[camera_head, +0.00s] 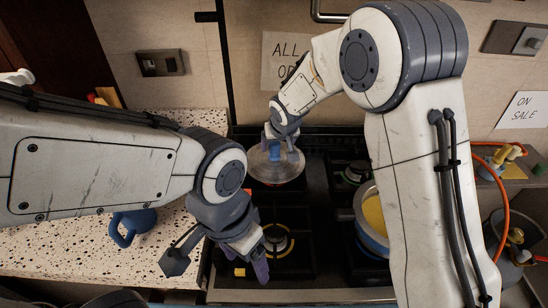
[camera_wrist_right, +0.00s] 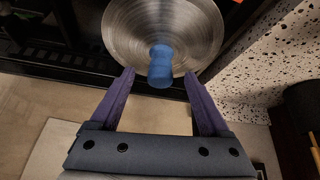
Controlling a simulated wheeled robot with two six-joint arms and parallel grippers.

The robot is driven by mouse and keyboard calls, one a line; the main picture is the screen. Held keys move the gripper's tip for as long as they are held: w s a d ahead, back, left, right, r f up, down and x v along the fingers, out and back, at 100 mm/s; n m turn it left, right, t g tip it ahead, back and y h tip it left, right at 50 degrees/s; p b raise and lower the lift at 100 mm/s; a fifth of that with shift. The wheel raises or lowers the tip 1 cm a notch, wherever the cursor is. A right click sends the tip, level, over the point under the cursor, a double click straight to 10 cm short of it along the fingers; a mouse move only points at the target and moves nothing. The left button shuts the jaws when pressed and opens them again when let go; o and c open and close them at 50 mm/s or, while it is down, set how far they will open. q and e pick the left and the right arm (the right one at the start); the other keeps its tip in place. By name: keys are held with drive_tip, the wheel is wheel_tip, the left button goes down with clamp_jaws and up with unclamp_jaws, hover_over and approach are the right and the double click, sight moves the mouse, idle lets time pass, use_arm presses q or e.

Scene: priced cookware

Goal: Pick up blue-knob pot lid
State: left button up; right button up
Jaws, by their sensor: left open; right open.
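The pot lid (camera_head: 277,174) is a round, shiny metal disc with a blue knob (camera_head: 274,151). It lies at the back left of the stove. In the right wrist view the lid (camera_wrist_right: 125,32) fills the top middle, and its knob (camera_wrist_right: 160,68) shows between the fingertips. My right gripper (camera_head: 281,134) is open at the knob, with a gap on each side; the purple fingers (camera_wrist_right: 159,74) are not closed on it. My left gripper (camera_head: 250,264) is open and low over the front left of the stove, away from the lid.
A pot with yellow contents (camera_head: 374,214) stands on the right of the stove, partly behind my right arm. A blue mug (camera_head: 130,226) stands on the speckled counter (camera_head: 60,258) at left. Orange hose (camera_head: 507,205) and gas fittings are at right.

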sight(275, 145)
drive_tip(key=shift+w+f, duration=0.2)
drive_tip(key=shift+w+p+x, duration=0.2)
drive_tip(key=shift+p+x, duration=0.6)
drive_tip(key=shift+x, duration=1.55)
drive_tip(key=shift+a+r, duration=0.15)
clamp_jaws()
drive_tip(key=shift+r, duration=0.1)
